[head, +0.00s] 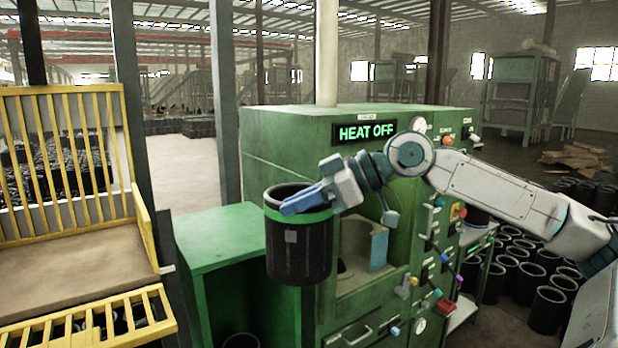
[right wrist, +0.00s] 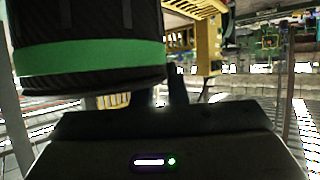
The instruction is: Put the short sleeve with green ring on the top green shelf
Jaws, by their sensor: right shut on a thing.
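The short black sleeve with a green ring (head: 298,252) hangs upright in my right gripper (head: 312,198). The gripper is shut on its upper rim near the green ring. The sleeve appears in front of the right end of the top green shelf (head: 212,240) in the head view; I cannot tell the gap between them. The shelf's visible top is bare. In the right wrist view the sleeve (right wrist: 85,30) fills the upper left, with its green band (right wrist: 90,60) across it. My left gripper is not in view.
The green machine (head: 285,140) with a "HEAT OFF" display (head: 366,132) stands right behind the sleeve, with an open recess, knobs and levers. A yellow barred rack (head: 75,150) stands at the left. Another black sleeve (head: 241,342) shows low under the shelf. Several black sleeves (head: 548,308) stand at the right.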

